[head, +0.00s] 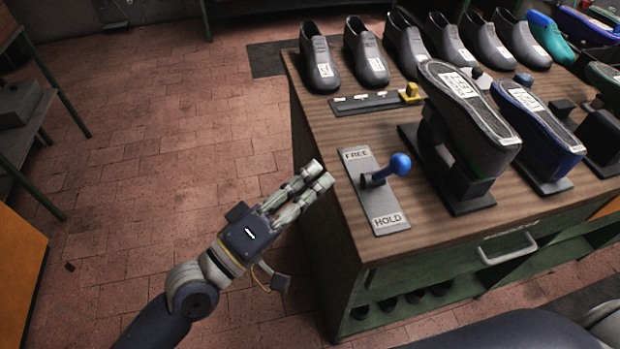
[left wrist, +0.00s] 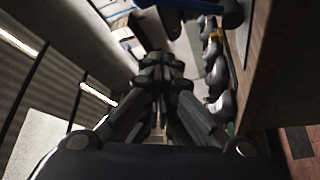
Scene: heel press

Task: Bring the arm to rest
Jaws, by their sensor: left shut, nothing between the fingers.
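My left gripper (head: 325,174) is shut and empty. In the head view it is in front of the left end of the wooden workbench (head: 333,218), with its fingertips close to the bench edge; I cannot tell whether they touch it. Its closed fingers also show in the left wrist view (left wrist: 160,75). A lever with a blue ball knob (head: 400,164) stands on a grey plate (head: 390,219) marked FREE and HOLD, just right of the fingertips. The knob is apart from the gripper. My right gripper does not show.
Upside-down shoes on black stands (head: 470,118) are right of the lever. A row of dark shoes (head: 365,52) lines the back of the bench. A drawer handle (head: 507,246) sticks out in front.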

